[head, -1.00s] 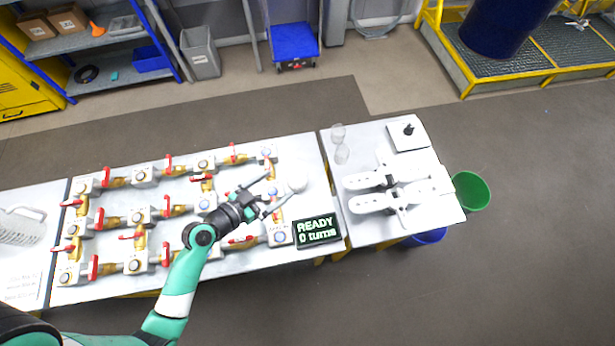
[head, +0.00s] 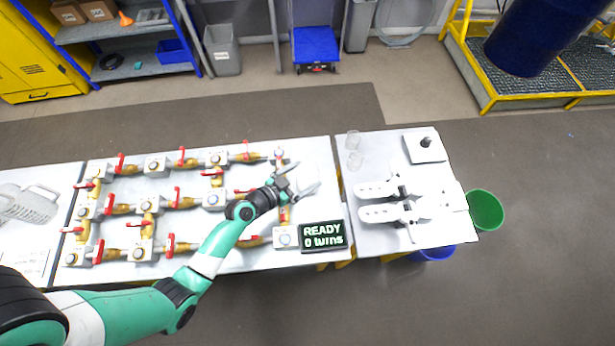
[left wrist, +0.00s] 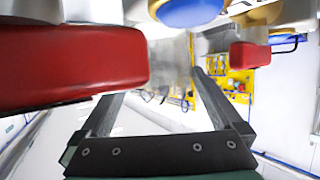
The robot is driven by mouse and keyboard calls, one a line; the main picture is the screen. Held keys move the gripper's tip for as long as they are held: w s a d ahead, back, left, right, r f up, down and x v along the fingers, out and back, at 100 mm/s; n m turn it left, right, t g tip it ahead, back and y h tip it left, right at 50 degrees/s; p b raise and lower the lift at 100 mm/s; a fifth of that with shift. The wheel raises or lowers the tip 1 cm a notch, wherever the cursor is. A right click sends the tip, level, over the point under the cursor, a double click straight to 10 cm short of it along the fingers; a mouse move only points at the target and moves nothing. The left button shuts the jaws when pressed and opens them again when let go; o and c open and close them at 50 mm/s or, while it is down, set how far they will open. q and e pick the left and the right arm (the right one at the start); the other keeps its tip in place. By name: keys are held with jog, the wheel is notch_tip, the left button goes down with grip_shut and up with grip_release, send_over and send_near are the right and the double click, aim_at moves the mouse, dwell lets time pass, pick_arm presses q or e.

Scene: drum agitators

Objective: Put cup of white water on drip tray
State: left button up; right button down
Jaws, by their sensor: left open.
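My left gripper (head: 306,175) is open over the right end of the valve table in the head view, its two fingers spread. A pale, translucent cup-like shape (left wrist: 172,62) lies ahead between the open fingers in the left wrist view. It looks like the cup, but I cannot tell how full it is. In the head view it is hard to make out against the white tabletop. I cannot identify the drip tray for certain. A white square plate with a dark knob (head: 425,147) sits on the right-hand table. My right gripper is not in view.
Red-handled valves (head: 172,200) on brass pipes crowd the table around the arm; a red handle (left wrist: 70,65) is close in the wrist view. A READY display (head: 321,236) stands at the front edge.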

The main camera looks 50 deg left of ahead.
pick_arm(q)
jog(key=shift+x, duration=1.05)
jog(key=c, duration=1.4)
jog(key=shift+r, duration=0.15)
jog(key=shift+r+p, duration=0.45)
jog(key=shift+r, duration=0.3)
jog(key=s+d+r+p, duration=0.6)
jog(key=s+d+r, duration=0.3)
jog(key=s+r, duration=0.1)
jog(key=shift+s+r, duration=0.3)
jog(key=shift+r, duration=0.3)
jog(key=shift+d, duration=0.1)
